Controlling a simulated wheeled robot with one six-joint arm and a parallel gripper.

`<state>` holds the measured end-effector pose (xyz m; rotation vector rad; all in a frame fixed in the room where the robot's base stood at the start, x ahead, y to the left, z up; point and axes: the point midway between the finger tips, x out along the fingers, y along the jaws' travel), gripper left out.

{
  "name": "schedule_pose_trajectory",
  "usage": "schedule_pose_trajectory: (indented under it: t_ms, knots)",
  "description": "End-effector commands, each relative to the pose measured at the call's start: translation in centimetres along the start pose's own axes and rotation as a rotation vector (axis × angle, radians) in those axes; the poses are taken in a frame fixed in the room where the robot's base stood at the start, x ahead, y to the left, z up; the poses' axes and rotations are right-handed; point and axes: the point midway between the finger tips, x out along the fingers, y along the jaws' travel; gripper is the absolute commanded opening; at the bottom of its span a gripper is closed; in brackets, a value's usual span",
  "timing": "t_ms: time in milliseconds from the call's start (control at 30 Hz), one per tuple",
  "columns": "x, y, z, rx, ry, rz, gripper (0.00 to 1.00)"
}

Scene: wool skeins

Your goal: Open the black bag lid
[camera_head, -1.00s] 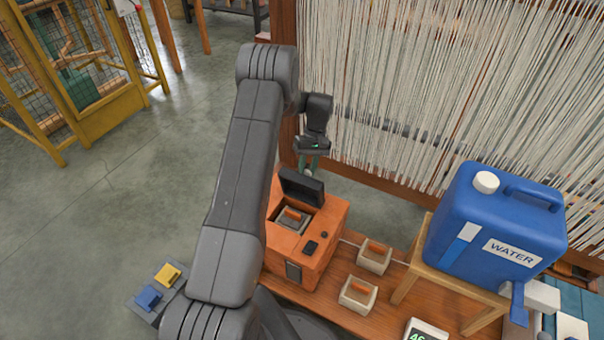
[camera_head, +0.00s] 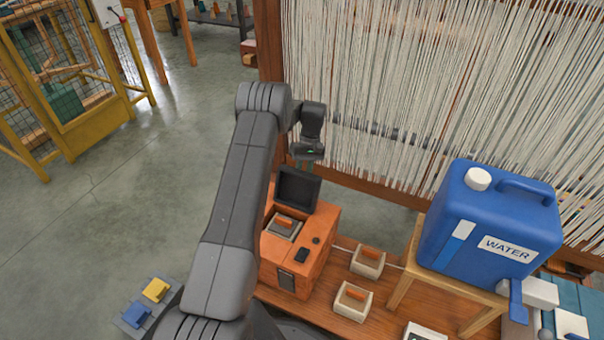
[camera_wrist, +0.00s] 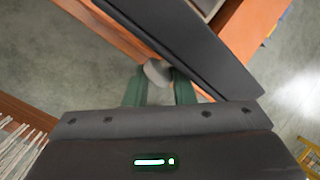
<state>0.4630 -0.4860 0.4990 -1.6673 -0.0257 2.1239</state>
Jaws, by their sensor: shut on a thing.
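The black lid (camera_head: 298,188) stands steeply raised at the back of an orange box (camera_head: 320,262). What I see is a box, not a bag. My gripper (camera_head: 306,166) is at the lid's upper edge. In the wrist view the lid's dark panel (camera_wrist: 195,45) slants across the top. There the green fingers of my gripper (camera_wrist: 159,90) are shut on a grey knob (camera_wrist: 157,72) at the lid's edge. In the head view the knob is hidden. The open box top shows a recess with a grey block with an orange handle (camera_head: 284,223) in it.
A blue water container (camera_head: 490,225) stands on a wooden stand further right. White loom threads (camera_head: 400,90) hang close behind. Grey floor (camera_head: 150,200) is clear on the left.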

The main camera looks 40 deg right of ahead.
Motion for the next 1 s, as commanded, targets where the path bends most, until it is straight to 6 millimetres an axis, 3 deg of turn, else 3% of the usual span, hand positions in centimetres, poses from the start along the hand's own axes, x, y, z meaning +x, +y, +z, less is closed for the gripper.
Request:
schedule_pose_trajectory:
  t_ms: [33,400,433,567,1000]
  knots:
    - [0.70,0.96,0.33,0.011,-0.004,0.007,0.00]
    - [0.70,1.05,0.20,0.011,0.001,0.009,0.00]
    - [0.69,1.05,0.19,0.011,0.001,0.009,0.26]
    - [0.61,1.00,0.18,0.010,0.002,0.009,0.50]
    - [0.23,0.62,0.05,0.006,0.003,0.008,0.50]
